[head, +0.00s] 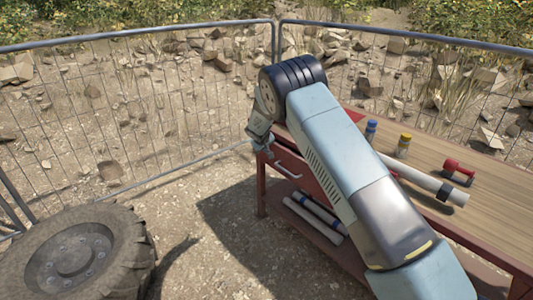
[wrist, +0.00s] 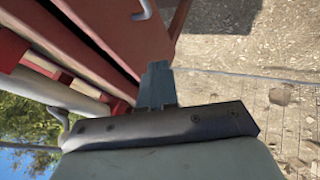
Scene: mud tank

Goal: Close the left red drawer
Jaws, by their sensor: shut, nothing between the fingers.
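The red drawer (head: 296,166) is at the left end of the wooden-topped workbench, with a pale bar handle (head: 287,171) on its front. My arm covers part of it, and how far it stands out is hard to tell in the head view. My gripper (head: 261,143) is at the bench's left corner, beside the drawer's left end. In the wrist view the gripper (wrist: 157,84) is shut and empty, its fingertips close to the red drawer front (wrist: 122,32). Contact cannot be told. Dark gaps run along the red panels beside it.
On the bench top (head: 480,190) stand a blue can (head: 370,130), a yellow can (head: 403,146), a red item (head: 457,168) and a pale tube (head: 425,180). Pipes (head: 316,214) lie on the lower shelf. A big tyre (head: 75,255) lies left; a mesh fence (head: 140,110) runs behind.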

